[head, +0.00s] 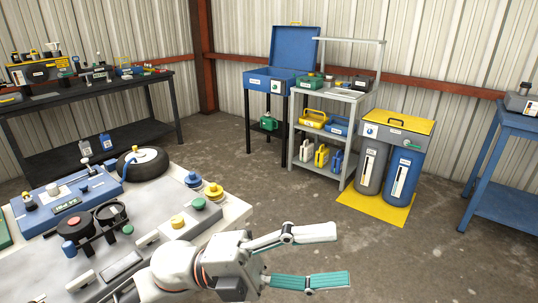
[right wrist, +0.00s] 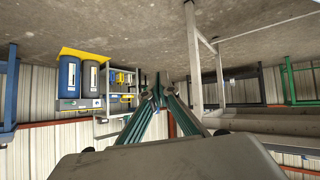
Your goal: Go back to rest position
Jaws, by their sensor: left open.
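My left gripper (head: 322,257) shows in the lower middle of the head view, its pale arm link over the front edge of the workbench. Its two fingers with teal pads are spread apart, with only bare concrete floor between them, and it holds nothing. My right gripper (right wrist: 158,97) shows in the right wrist view, where the picture is upside down. Its teal fingers lean together and meet near the tips, and I see nothing held. The right gripper is not in the head view.
A dark bench (head: 28,105), grey shelf (head: 347,94), two bins on a yellow mat (head: 380,212) and a blue table (head: 519,122) stand farther off. The floor at lower right is clear.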

